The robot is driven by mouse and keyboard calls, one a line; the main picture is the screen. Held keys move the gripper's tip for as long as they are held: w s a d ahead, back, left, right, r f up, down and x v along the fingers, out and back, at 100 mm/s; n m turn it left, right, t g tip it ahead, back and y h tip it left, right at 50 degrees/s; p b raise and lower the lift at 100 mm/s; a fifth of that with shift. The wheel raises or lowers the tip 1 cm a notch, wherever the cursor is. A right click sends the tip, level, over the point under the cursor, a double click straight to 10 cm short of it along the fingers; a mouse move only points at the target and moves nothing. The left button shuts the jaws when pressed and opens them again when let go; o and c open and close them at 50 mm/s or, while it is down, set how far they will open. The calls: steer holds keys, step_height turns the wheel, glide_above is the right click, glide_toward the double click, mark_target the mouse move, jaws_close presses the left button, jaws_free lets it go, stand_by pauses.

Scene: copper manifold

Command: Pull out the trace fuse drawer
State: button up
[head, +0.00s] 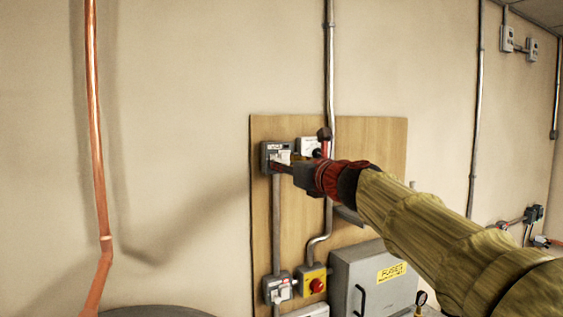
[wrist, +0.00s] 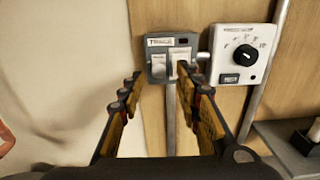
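A small grey unit labelled TRACE (wrist: 152,43) is mounted on a wooden board, and it also shows in the head view (head: 266,148). Two pale modules sit side by side on its front. The right one (wrist: 179,56) looks like the fuse drawer, but I cannot tell for sure; the right finger partly covers it. My gripper (wrist: 159,73) is open and empty, with its fingertips spread below and in front of the unit. The left fingertip is beside the unit's lower left edge. In the head view my gripper (head: 277,167) reaches the unit's front; contact cannot be told.
A white dial box (wrist: 233,55) sits close right of the unit. The wooden board (head: 380,140) also carries conduit (head: 276,220), a red-and-yellow switch (head: 314,283) and a grey fuse cabinet (head: 350,270). A copper pipe (head: 98,150) runs down the left wall. The wall between is bare.

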steer(key=x, duration=0.2)
steer(key=shift+w+a, duration=0.2)
steer(key=shift+w, duration=0.15)
steer(key=shift+s+r, duration=0.1)
steer(key=shift+c, duration=0.7)
steer(key=c, duration=0.7)
jaws_close()
